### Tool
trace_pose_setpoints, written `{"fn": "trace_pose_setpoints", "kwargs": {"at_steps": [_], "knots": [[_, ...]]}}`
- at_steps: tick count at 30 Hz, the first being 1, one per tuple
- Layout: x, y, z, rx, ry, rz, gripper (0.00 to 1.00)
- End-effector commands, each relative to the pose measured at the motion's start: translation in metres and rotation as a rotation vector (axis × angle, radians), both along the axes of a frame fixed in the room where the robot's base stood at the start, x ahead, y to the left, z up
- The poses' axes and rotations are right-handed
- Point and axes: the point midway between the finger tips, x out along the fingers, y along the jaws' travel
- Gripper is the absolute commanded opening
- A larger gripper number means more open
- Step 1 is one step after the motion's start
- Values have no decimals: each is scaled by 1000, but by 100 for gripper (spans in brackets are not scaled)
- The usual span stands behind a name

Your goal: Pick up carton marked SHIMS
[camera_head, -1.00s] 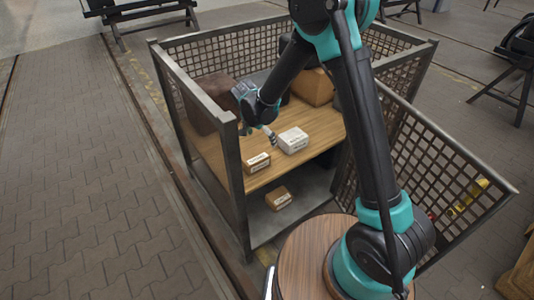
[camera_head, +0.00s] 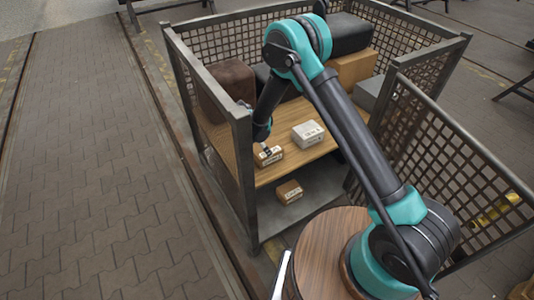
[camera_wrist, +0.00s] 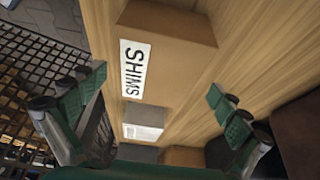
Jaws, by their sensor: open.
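The carton marked SHIMS (camera_wrist: 165,70) is a small brown box with a white label, on the wooden upper shelf (camera_wrist: 225,50). In the head view, the small brown carton (camera_head: 268,159) near the shelf's front edge appears to be the same one; its label is too small to read there. My gripper (camera_head: 266,149) is just above and behind that carton. In the wrist view my gripper (camera_wrist: 157,88) is open, its fingers spread to either side of the carton and apart from it. Nothing is held.
A white carton (camera_head: 307,133) stands close by on the same shelf. Another brown carton (camera_head: 289,191) lies on the lower grey shelf. Larger boxes, dark brown (camera_head: 229,88) and tan (camera_head: 355,70), stand farther back. Mesh walls and an open mesh door (camera_head: 440,150) bound the cage.

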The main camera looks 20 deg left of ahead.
Motion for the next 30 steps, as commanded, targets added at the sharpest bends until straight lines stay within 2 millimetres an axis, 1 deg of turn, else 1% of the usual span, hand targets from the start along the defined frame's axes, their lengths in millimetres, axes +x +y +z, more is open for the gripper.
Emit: {"fn": "trace_pose_setpoints", "kwargs": {"at_steps": [7,15,18,23,26,30], "knots": [[4,-4,-13,0,0,-1,100],[15,-14,-47,0,0,0,100],[16,-15,-51,0,0,0,100],[16,-15,-51,0,0,0,100],[16,-15,-51,0,0,0,89],[16,-15,-51,0,0,0,71]]}}
